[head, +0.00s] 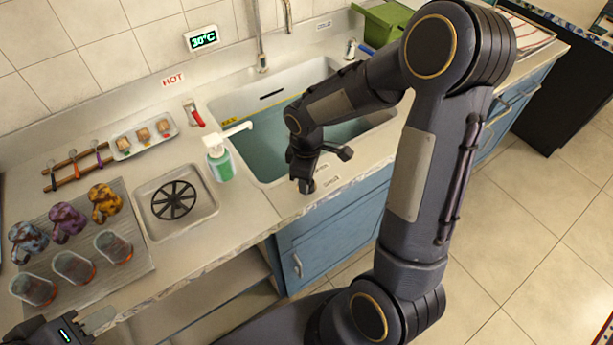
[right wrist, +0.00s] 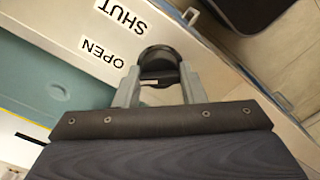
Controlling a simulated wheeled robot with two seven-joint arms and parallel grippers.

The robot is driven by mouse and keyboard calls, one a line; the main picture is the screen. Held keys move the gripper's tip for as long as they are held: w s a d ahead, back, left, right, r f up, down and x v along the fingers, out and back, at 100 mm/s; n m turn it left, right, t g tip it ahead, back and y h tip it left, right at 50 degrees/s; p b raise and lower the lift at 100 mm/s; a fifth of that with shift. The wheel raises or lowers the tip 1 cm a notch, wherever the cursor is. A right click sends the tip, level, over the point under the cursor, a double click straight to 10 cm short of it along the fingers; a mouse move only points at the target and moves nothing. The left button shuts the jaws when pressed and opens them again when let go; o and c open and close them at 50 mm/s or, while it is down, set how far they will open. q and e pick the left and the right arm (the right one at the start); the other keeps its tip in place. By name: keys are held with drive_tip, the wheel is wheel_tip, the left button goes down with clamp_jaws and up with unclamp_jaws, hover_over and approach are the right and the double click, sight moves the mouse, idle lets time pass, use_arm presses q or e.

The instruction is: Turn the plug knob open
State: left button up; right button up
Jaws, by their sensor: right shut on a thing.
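The plug knob (right wrist: 160,58) is a dark, rounded knob at the sink's front edge, seen in the right wrist view. My right gripper (right wrist: 160,85) has one finger on each side of it and is shut on it. In the head view my right gripper (head: 307,186) points down at the counter's front rim, hiding most of the knob. An OPEN label (right wrist: 102,54) and a SHUT label (right wrist: 122,15) lie on the rim beside the knob. The sink (head: 275,98) holds greenish water; its plug is not visible. My left gripper (head: 97,321) is at the bottom left, partly cut off.
A soap bottle (head: 219,161) stands left of the sink. A small tray (head: 144,136) and a red-handled tool (head: 194,115) lie behind. A green box (head: 387,22) stands beyond the sink.

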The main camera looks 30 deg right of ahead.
drive_tip(key=shift+n, duration=0.5)
drive_tip(key=o, duration=1)
wheel_tip(320, 180, up, 8)
drive_tip(key=shift+f, duration=0.15)
idle(0.3)
drive_tip(key=shift+s+r, duration=0.1)
drive_tip(key=shift+r, duration=0.1)
drive_tip(key=s+a+r+m+t+y, duration=0.2)
drive_tip(key=s+r+m, duration=0.1)
drive_tip(key=s+m, duration=0.3)
drive_tip(key=s+a+r+m+t+y, duration=0.1)
drive_tip(key=s+a+r+m+t, duration=0.1)
drive_tip(key=s, duration=0.8)
wheel_tip(320, 180, up, 2)
drive_tip(key=m+t, duration=0.1)
drive_tip(key=m, duration=0.2)
drive_tip(key=shift+s+m+t+y, duration=0.3)
drive_tip(key=shift+s+m+y, duration=0.1)
